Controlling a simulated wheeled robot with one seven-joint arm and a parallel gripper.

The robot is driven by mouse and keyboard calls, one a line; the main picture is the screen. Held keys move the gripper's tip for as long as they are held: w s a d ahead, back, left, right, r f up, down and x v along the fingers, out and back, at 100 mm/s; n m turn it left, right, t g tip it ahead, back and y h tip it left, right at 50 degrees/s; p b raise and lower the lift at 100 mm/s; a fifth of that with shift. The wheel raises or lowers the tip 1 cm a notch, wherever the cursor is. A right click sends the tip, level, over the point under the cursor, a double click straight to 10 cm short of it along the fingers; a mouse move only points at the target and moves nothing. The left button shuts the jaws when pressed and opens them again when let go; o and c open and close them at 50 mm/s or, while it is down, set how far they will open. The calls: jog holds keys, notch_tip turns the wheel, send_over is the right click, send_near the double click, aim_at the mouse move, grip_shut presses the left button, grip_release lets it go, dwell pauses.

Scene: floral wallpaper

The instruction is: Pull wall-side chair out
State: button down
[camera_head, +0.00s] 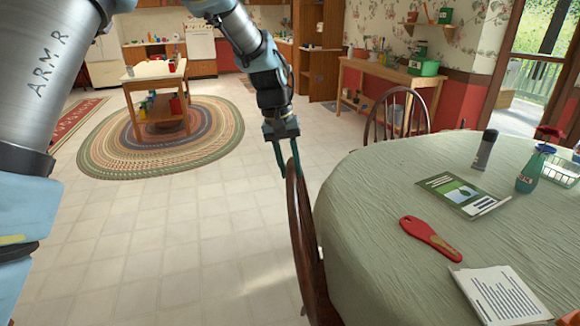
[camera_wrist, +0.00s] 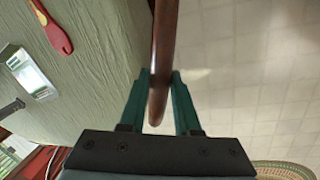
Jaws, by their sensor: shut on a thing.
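My gripper (camera_head: 288,168) is shut on the top of a dark wooden chair (camera_head: 304,245) at the left edge of the round table. In the wrist view the chair's brown back rail (camera_wrist: 165,40) passes between the two teal fingers of my gripper (camera_wrist: 159,82). The chair's seat and legs are mostly hidden. A second wooden chair (camera_head: 395,112) with a curved spindle back stands at the far side of the table, closer to the wallpapered wall. My gripper is well apart from it.
The table (camera_head: 350,225) with a green cloth carries a red-handled tool (camera_head: 430,238), papers (camera_head: 500,296), a booklet and bottles. A side table (camera_head: 380,85) stands along the wall. Open tiled floor (camera_head: 190,240) lies left of the held chair, with a braided rug (camera_head: 110,160) beyond.

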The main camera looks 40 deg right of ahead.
jog(key=w+a, duration=2)
jog(key=a, duration=0.2)
jog(key=shift+a, duration=0.4)
jog(key=c, duration=0.6)
grip_release()
jog(key=shift+d, duration=0.1)
jog(key=shift+c, duration=0.2)
notch_tip(320, 180, up, 11)
jog(key=w+a+b, duration=0.1)
jog(key=b, duration=0.1)
jog(key=shift+w+a+f, duration=0.15)
jog(key=shift+a, duration=0.15)
jog(key=s+a+f+n+t, duration=0.1)
jog(key=s+a+f, duration=0.3)
jog(key=a, duration=0.4)
jog(key=s+a+f+n+t+y, duration=0.1)
jog(key=s+a+f+n, duration=0.2)
jog(key=s+a, duration=0.4)
jog(key=s+a+f+n+t, duration=0.1)
jog(key=s+a+f+n, duration=0.2)
jog(key=s+a, duration=0.3)
jog(key=a+f, duration=0.1)
jog(key=a, duration=0.1)
jog(key=shift+s+a+f, duration=0.25)
jog(key=shift+a+f, duration=0.1)
jog(key=shift+a, duration=0.05)
